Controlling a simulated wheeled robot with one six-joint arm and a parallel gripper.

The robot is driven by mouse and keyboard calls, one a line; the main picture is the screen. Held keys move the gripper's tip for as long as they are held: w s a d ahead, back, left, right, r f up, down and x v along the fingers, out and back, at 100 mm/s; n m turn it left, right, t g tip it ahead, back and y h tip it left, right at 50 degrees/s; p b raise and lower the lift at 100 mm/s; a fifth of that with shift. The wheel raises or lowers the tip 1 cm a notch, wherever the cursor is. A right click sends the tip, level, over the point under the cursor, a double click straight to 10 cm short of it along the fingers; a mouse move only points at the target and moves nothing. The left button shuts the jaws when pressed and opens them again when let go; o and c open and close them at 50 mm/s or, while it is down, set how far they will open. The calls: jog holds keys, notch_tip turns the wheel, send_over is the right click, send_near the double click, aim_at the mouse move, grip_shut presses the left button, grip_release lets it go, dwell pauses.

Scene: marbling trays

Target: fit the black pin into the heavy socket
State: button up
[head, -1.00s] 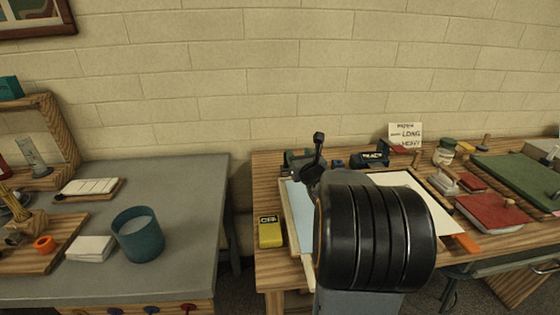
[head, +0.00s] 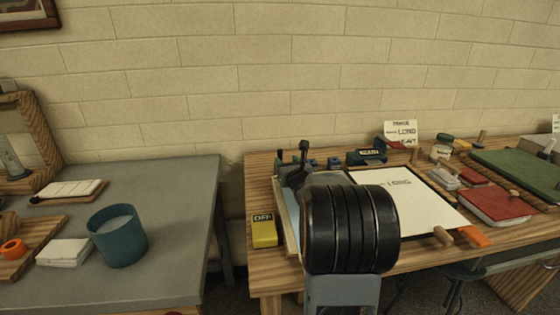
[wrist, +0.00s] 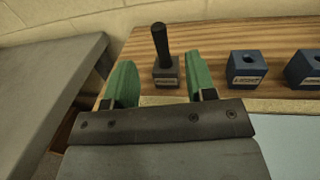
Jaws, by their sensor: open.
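The black pin (wrist: 160,40) stands upright in a dark grey block (wrist: 167,72) at the back left of the wooden table in the wrist view. It also shows small in the head view (head: 280,156). My gripper (wrist: 163,80) is open, with a green finger to either side of the pin and block in the picture. The pin stands beyond the fingertips, and nothing is held. Two blue socket blocks stand to the right, a nearer one (wrist: 246,68) and one cut by the picture edge (wrist: 304,68). I cannot read for certain which label says heavy.
A dark labelled box (head: 366,157) stands farther right, near a sign (head: 401,132) reading partly LONG. A yellow labelled block (head: 264,231) lies at the table's left edge. White paper (head: 415,205) covers the middle. A gap separates the grey table (head: 180,240) on the left.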

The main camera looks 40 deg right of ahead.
aim_at(281, 153)
jog(key=shift+r+p+x, duration=0.2)
jog(key=shift+p+x, duration=0.5)
jog(key=shift+x, duration=4)
grip_shut()
jog(key=shift+r, duration=0.1)
